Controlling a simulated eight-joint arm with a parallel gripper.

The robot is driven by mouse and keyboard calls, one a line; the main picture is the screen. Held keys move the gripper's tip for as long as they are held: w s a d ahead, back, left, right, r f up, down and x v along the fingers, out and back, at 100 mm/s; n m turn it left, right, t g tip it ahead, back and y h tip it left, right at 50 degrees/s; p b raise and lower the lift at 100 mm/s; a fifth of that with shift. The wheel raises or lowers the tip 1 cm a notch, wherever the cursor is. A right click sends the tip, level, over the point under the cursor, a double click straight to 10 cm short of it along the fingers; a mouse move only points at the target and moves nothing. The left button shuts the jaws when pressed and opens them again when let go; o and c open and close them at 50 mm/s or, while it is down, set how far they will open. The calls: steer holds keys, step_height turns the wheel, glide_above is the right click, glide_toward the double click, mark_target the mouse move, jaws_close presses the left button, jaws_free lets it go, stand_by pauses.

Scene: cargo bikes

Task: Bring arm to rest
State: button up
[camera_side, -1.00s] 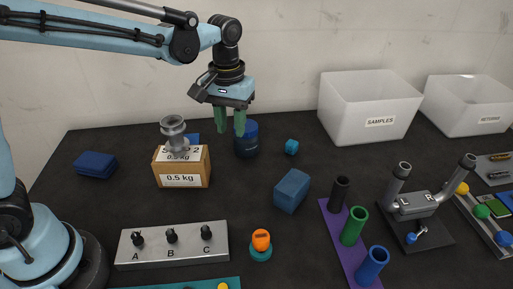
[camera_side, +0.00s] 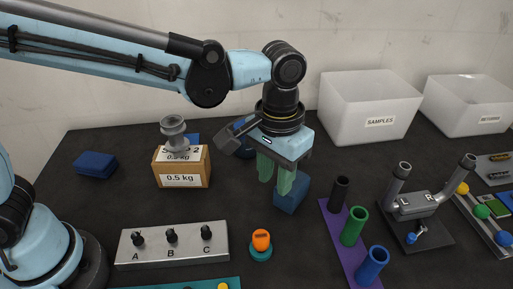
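My gripper (camera_side: 275,182) has two green fingers pointing down, with a gap between their tips and nothing seen between them. It hangs over the middle of the black table (camera_side: 95,205). In the picture the fingers overlap the left edge of a blue block (camera_side: 292,195); I cannot tell whether they touch it.
A wooden box with a metal weight (camera_side: 182,168) stands to the left. A switch panel (camera_side: 172,246) and an orange-topped button (camera_side: 261,242) lie in front. Coloured tubes on a purple strip (camera_side: 333,226) stand right. White bins (camera_side: 368,105) stand at the back right.

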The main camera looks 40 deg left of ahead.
steer(key=s+d+m, duration=0.2)
steer(key=s+d, duration=0.4)
steer(key=d, duration=0.1)
steer(key=shift+s+m, duration=0.25)
steer(key=shift+m, duration=0.05)
steer(key=w+a+n, duration=0.5)
steer(key=w+a, duration=0.6)
steer(key=a, duration=0.4)
steer(key=shift+d+f, duration=0.1)
